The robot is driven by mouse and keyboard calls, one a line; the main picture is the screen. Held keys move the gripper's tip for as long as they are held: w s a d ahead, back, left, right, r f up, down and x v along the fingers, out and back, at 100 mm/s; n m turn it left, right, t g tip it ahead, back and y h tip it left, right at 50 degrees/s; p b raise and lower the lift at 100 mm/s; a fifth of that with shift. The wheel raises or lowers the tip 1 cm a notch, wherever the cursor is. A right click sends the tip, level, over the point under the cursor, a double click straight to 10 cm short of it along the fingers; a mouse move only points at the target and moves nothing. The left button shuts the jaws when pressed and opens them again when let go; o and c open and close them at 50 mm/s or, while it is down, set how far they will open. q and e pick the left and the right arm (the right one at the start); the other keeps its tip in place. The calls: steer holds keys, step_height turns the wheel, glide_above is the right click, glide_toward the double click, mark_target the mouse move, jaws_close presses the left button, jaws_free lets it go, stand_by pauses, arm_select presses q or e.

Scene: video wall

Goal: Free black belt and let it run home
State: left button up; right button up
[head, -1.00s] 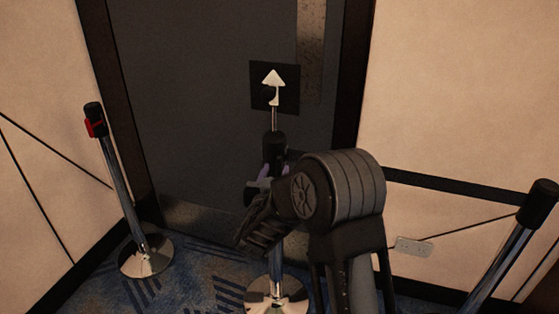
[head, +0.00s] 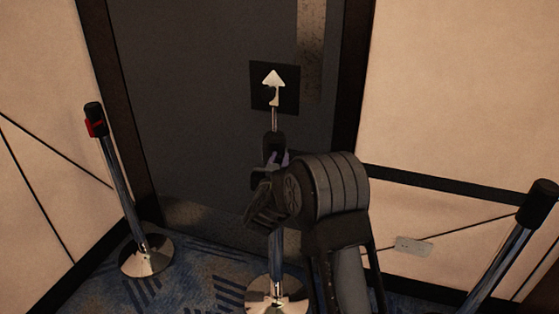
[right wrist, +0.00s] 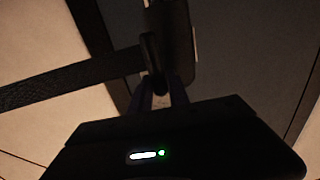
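The black belt (head: 440,186) runs from the right post to the middle post's head (head: 273,143), partly hidden behind my right arm. In the right wrist view the belt (right wrist: 70,83) comes in from the left and ends in a dark upright clip (right wrist: 151,62) at the post's head (right wrist: 172,30). My right gripper (head: 277,160) is at the middle post's head. In the right wrist view its two fingers (right wrist: 162,92) show a gap between them, with their tips close to the clip. Whether they touch it is too dark to tell. My left gripper is out of view.
A chrome post (head: 122,190) with a red piece on its head stands at the left. The right post (head: 538,205) leans into view at the right edge. A white arrow sign (head: 273,85) stands on the middle post. A dark door (head: 200,100) is behind.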

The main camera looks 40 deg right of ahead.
jaws_close()
stand_by(1.0)
